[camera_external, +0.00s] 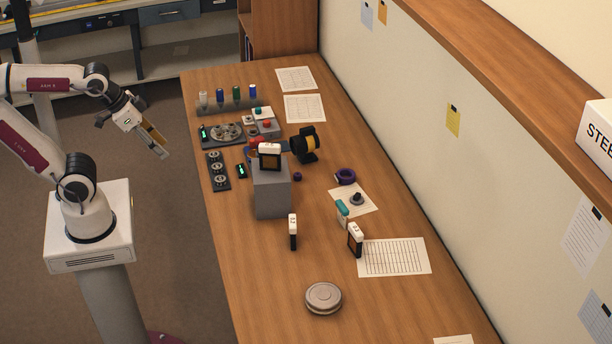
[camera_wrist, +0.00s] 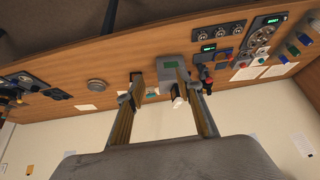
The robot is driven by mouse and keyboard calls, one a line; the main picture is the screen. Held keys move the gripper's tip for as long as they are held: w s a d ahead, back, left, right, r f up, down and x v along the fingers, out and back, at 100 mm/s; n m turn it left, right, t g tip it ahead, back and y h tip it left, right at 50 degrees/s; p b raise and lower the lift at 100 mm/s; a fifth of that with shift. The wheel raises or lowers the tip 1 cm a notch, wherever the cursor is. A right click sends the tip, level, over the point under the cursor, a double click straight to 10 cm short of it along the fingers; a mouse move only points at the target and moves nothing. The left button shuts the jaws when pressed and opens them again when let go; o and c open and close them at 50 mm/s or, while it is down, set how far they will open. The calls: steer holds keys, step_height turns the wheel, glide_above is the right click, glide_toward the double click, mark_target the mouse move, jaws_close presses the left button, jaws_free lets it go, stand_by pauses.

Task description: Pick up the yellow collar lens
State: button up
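A black cylindrical thing with a yellow face (camera_external: 307,142), the only lens-like thing with yellow that I see, stands on the wooden table near the wall side, right of the grey block. I cannot make it out in the wrist view. My gripper (camera_external: 160,150) is in the air left of the table, well away from it, angled down toward the table. In the wrist view my gripper (camera_wrist: 157,84) has its two fingers spread apart with nothing between them.
A grey block (camera_external: 272,196) with a white-and-black piece on top stands left of the lens. A purple ring (camera_external: 345,177), black-and-white upright pieces (camera_external: 355,239) and a round grey disc (camera_external: 323,298) are nearer. Control panels (camera_external: 224,133) fill the far left; the table's near left is clear.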

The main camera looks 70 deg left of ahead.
steer(key=w+a+t+y, duration=0.1)
steer(key=w+a, duration=0.2)
steer(key=w, duration=0.4)
steer(key=w+a+t, duration=0.1)
steer(key=w+a, duration=0.1)
steer(key=w, duration=0.6)
steer(key=n+t+y, duration=0.1)
steer(key=t, duration=0.3)
glide_above(302, 131)
steer(key=s+d, duration=0.6)
steer(key=s, duration=0.5)
step_height(302, 131, down, 9)
steer(key=w+a+f+t, duration=0.1)
steer(key=w+a+f, duration=0.4)
steer(key=f, duration=0.2)
steer(key=shift+w+f+n, duration=0.15)
steer(key=shift+f+n, duration=0.1)
steer(key=shift+n, duration=0.05)
steer(key=shift+x, duration=1.3)
steer(key=shift+a, duration=0.1)
steer(key=shift+w, duration=0.1)
